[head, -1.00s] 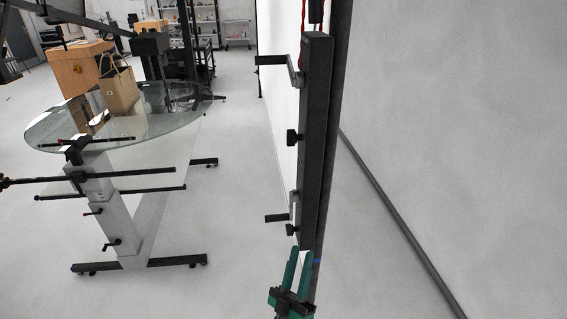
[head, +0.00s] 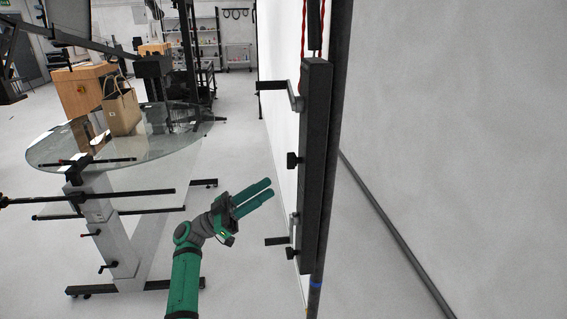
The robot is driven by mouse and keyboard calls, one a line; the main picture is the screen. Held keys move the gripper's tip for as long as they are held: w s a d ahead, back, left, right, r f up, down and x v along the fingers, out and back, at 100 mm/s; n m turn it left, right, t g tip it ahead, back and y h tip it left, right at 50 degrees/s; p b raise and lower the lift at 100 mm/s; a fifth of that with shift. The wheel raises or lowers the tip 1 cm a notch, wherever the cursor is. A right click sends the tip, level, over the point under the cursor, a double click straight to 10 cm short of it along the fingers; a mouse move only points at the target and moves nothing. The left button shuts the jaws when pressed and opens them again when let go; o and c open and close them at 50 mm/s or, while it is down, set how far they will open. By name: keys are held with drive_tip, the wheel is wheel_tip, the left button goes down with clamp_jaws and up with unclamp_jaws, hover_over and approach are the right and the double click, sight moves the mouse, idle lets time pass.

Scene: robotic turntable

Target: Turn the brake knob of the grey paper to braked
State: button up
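A tall black control housing (head: 315,170) hangs beside the white backdrop. It has an upper lever (head: 274,86), an upper black knob (head: 292,160), a lower lever (head: 277,241) and a lower black knob (head: 292,253) on its left side. I cannot tell which knob belongs to the grey paper, or how far any is turned. My green gripper (head: 271,188) is left of the housing, between the upper knob and the lower lever in the picture. Its fingers point right and up, with a narrow gap between them. It is empty and appears apart from the knobs.
A round glass table (head: 45,153) on a grey stand with projecting rods (head: 120,193) is at the left. A wall is close at the right. Open floor lies between table and housing.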

sight(294, 161)
drive_tip(key=a+r+g+y, duration=0.1)
drive_tip(key=a+r+y, duration=0.1)
drive_tip(key=a+r, duration=0.2)
drive_tip(key=x, duration=1.1)
drive_tip(key=shift+w, duration=0.3)
drive_tip(key=shift+f, duration=0.1)
drive_tip(key=c, duration=0.7)
